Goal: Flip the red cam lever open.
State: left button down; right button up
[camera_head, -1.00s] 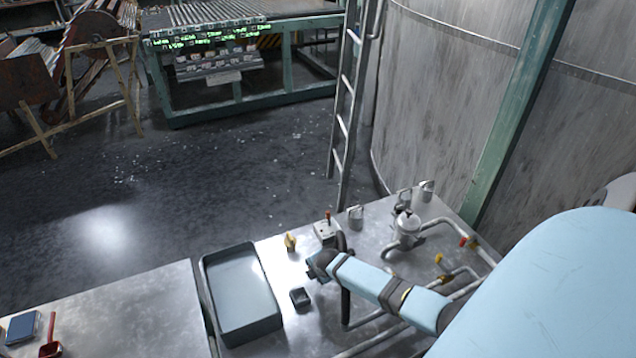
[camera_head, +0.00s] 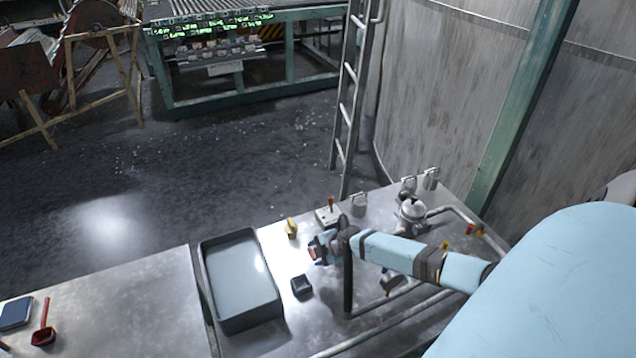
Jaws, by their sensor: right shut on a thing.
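My right arm comes in from the right over the steel bench. Its gripper (camera_head: 318,251) is shut on a small red piece, which I take to be the red cam lever (camera_head: 316,254). Only a bit of red shows at the jaws; the rest is hidden by the fingers. My left gripper is not in view.
A grey tray (camera_head: 240,322) stands left of the gripper, with a small black box (camera_head: 301,285) between. A yellow fitting (camera_head: 291,228) and a switch box (camera_head: 328,215) stand behind.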

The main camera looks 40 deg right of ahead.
jog(key=shift+s+a+f, duration=0.15)
jog(key=shift+s+f, duration=0.05)
jog(key=o, duration=0.8)
jog(key=shift+o, duration=0.2)
jog(key=shift+r, duration=0.15)
jog(key=shift+w, duration=0.1)
jog(key=v, duration=1.4)
